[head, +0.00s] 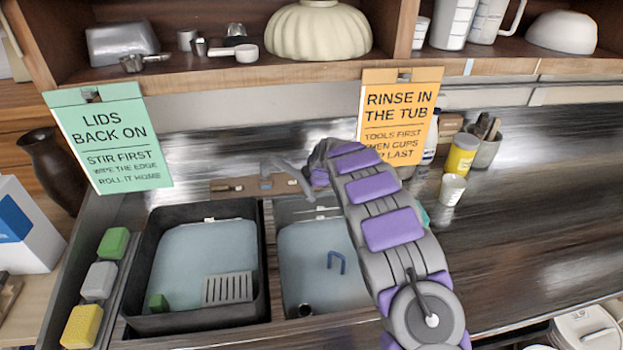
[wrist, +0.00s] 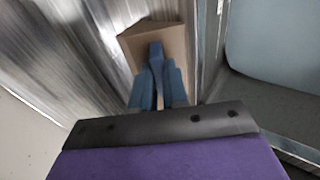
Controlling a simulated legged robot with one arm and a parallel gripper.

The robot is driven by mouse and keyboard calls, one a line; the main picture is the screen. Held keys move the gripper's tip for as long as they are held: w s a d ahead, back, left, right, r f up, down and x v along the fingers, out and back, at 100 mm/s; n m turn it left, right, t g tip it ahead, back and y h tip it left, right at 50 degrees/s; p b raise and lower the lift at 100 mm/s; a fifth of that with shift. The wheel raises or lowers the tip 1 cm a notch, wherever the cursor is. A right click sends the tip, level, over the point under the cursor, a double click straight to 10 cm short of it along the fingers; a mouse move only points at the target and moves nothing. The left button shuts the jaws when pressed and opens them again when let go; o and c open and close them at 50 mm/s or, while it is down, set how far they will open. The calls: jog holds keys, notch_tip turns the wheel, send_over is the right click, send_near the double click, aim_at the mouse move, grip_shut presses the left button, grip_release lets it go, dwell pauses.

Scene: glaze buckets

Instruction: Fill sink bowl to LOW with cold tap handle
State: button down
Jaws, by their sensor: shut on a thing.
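The sink bowl (head: 285,215) is the right-hand basin in the head view, with a pale blue-grey surface inside; I cannot tell its water level, and no LOW mark is readable. A grey tap spout (head: 290,172) reaches over it from a brown base (head: 255,186). The blue cold tap handle (wrist: 156,54) stands on a tan base (wrist: 170,30) in the wrist view. My gripper (wrist: 157,88) is shut on the handle, one blue finger on each side. In the head view my arm hides the gripper and the handle.
A dark tub (head: 256,290) with a grey grate (head: 228,289) fills the left basin. A blue bent piece (head: 336,262) shows in the right basin. A cup (head: 453,190) and yellow jar (head: 461,155) stand right. A shelf (head: 220,72) overhangs the back; the right counter is largely clear.

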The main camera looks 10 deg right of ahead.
jog(key=c, duration=1.1)
grip_release()
jog(key=shift+c, duration=0.2)
